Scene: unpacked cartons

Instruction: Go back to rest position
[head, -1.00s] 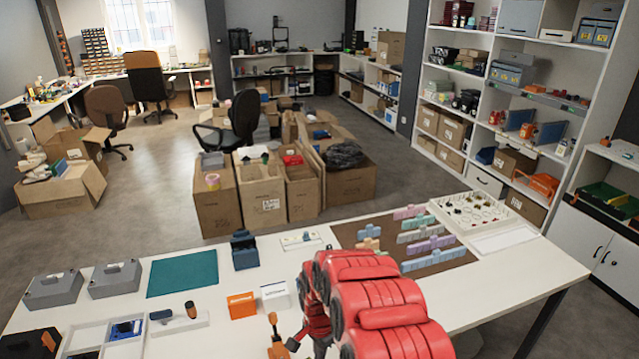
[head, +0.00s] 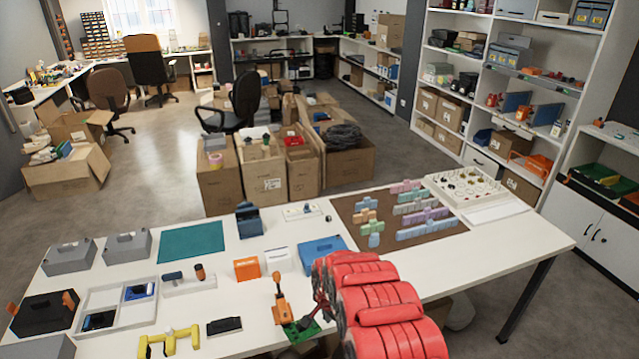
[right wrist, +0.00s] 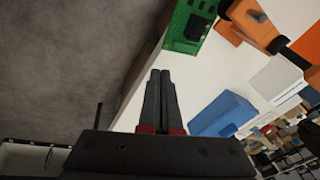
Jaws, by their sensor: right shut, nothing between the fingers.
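My right arm reaches in from the bottom right of the head view, its red links covering the front right part of the table. My right gripper shows best in the right wrist view (right wrist: 160,85). Its two dark fingers are together with nothing between them, beside the table edge and over the grey floor. In the head view most of that gripper is hidden behind the arm. My left gripper is not in either view.
The white table (head: 480,245) holds an orange clamp on a green board (head: 300,330), a blue case (head: 322,252), a brown mat (head: 345,208) with pastel pieces, and a white tray (head: 465,186). Open cartons (head: 218,190) stand behind.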

